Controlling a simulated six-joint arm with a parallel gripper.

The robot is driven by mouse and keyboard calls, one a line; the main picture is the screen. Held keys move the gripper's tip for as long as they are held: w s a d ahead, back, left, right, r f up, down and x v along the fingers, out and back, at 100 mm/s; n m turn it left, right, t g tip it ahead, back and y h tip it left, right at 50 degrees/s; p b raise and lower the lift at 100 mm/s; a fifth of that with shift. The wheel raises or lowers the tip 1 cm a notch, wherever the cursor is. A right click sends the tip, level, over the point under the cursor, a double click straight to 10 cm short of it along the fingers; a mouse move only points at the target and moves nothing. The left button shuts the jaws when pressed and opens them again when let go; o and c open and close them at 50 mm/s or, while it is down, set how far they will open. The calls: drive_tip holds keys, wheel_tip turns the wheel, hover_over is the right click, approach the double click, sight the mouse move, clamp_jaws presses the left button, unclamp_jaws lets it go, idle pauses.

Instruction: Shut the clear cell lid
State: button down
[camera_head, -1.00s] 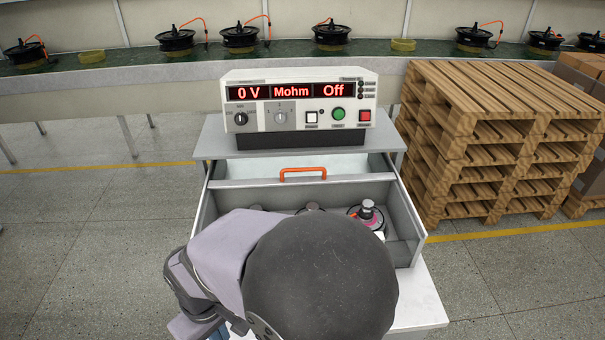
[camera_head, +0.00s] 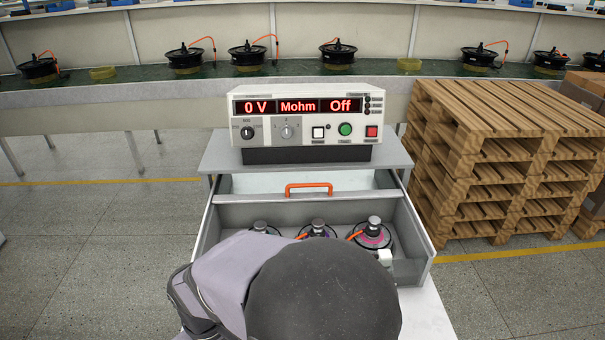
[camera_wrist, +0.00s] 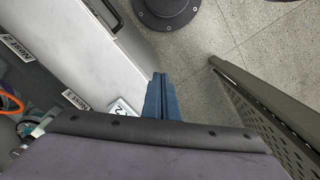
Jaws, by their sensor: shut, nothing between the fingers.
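The clear cell lid (camera_head: 262,183) is at the back of the grey cell (camera_head: 421,232), below the tester. Its orange handle (camera_head: 309,187) stands at the lid's front bar. The front of the cell is uncovered, and motors (camera_head: 372,236) in it show in a row. My arm hides the cell's lower left part and my gripper in the head view. The lid and handle do not show there.
The tester (camera_head: 306,120) reads 0 V and Off above the cell. Stacked pallets (camera_head: 500,160) stand to the right. A motor-lined conveyor (camera_head: 110,98) runs behind. In the wrist view, nest labels (camera_wrist: 75,98) lie left of the wall and a perforated panel (camera_wrist: 265,115) stands at right.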

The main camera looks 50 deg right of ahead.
drive_tip(key=w+d+r+m+t+p, duration=0.1)
drive_tip(key=w+d+r+m+p, duration=0.15)
drive_tip(key=w+d+r, duration=0.5)
drive_tip(key=w+d+r+m+t+p, duration=0.1)
drive_tip(key=w+d+r+p, duration=0.35)
drive_tip(key=w+d, duration=0.6)
drive_tip(key=w+d+r+m+t+h+p, duration=0.1)
drive_tip(key=w+d+r+p, duration=0.1)
drive_tip(key=d, duration=0.4)
drive_tip(key=w+d+r+m+p, duration=0.1)
drive_tip(key=w+d+r, duration=0.15)
drive_tip(key=d, duration=0.45)
drive_tip(key=m+h+p, duration=0.1)
drive_tip(key=p, duration=0.5)
hover_over(290, 194)
drive_tip(key=shift+f, duration=3.25)
drive_tip(key=s+a+b, duration=0.6)
drive_tip(key=s+a, duration=1.1)
drive_tip(key=shift+s+a, duration=0.25)
drive_tip(key=shift+f, duration=0.15)
